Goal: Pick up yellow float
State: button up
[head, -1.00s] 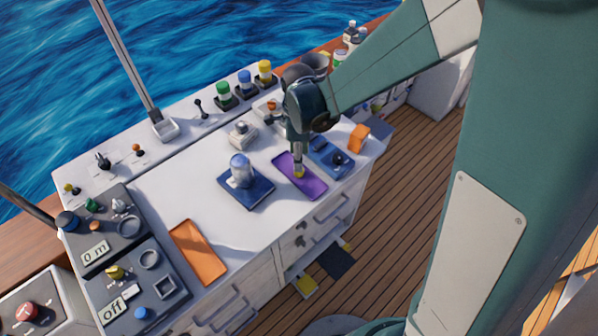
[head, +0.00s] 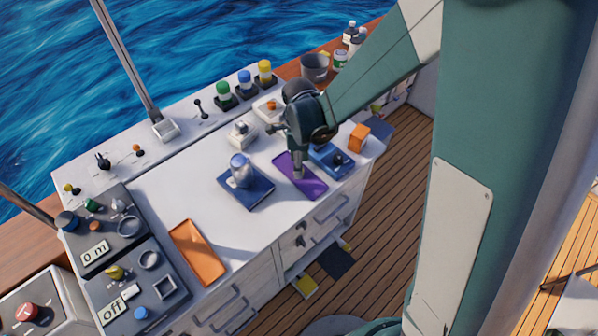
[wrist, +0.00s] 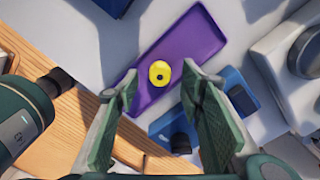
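The yellow float (wrist: 159,73) is a small round piece with a dark centre, on the purple tray (wrist: 183,48) in the wrist view. My gripper (wrist: 158,77) is open there, with one finger to each side of the float. I cannot tell whether the fingertips are level with it or still above it. In the head view my gripper (head: 297,171) points down over the purple tray (head: 315,187) and the float is hidden behind it.
A blue tray (head: 323,165) with a dark knob and an orange block (head: 359,138) stand close right of the purple tray. A dark blue base (head: 252,197) with a clear jar (head: 240,169) stands left. An orange tray (head: 198,262) lies farther left on the white counter.

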jog(key=shift+f, duration=1.15)
jog(key=shift+c, duration=0.3)
jog(key=c, duration=0.8)
